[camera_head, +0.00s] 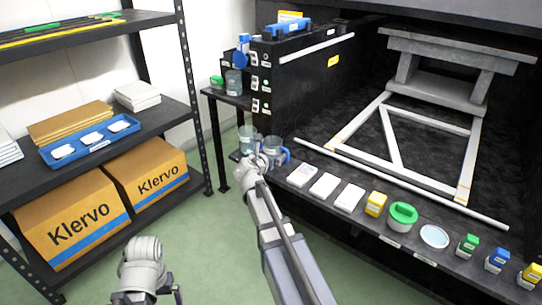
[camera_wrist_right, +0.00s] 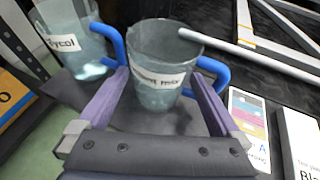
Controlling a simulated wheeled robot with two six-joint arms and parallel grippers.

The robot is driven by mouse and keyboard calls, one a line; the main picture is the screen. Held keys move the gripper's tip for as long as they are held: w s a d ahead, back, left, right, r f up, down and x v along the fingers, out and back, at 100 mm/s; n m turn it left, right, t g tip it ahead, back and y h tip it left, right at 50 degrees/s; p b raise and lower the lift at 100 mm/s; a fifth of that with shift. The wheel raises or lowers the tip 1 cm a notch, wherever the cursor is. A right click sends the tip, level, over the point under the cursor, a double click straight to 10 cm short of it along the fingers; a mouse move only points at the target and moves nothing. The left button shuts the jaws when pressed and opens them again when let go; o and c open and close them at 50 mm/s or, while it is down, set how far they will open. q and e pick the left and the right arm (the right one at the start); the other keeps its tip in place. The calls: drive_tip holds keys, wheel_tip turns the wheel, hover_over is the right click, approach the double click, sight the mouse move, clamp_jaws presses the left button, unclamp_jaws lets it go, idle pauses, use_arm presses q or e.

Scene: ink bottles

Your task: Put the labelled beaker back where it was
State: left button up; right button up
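In the right wrist view a clear beaker with a blue handle (camera_wrist_right: 160,70) stands between the two purple fingers of my right gripper (camera_wrist_right: 160,84). Its white label ends in "mix"; the rest is hard to read. The fingers lie close along both sides, but I cannot tell whether they press on it. In the head view this beaker (camera_head: 272,146) is at the left front corner of the black bench, just beyond my right gripper (camera_head: 260,160). A second beaker, labelled "Glycol" (camera_wrist_right: 68,36), stands close on its left, also in the head view (camera_head: 247,135).
White boxes (camera_head: 324,185), a yellow box (camera_head: 376,203), a green-lidded jar (camera_head: 402,216) and small bottles (camera_head: 467,244) line the bench front to the right. A white rod (camera_head: 400,182) lies behind them. A shelf (camera_head: 160,115) with cartons stands left; green floor lies between.

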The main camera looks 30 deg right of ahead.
drive_tip(key=shift+r, duration=0.25)
drive_tip(key=p+v, duration=0.5)
drive_tip(key=v, duration=0.7)
idle(1.0)
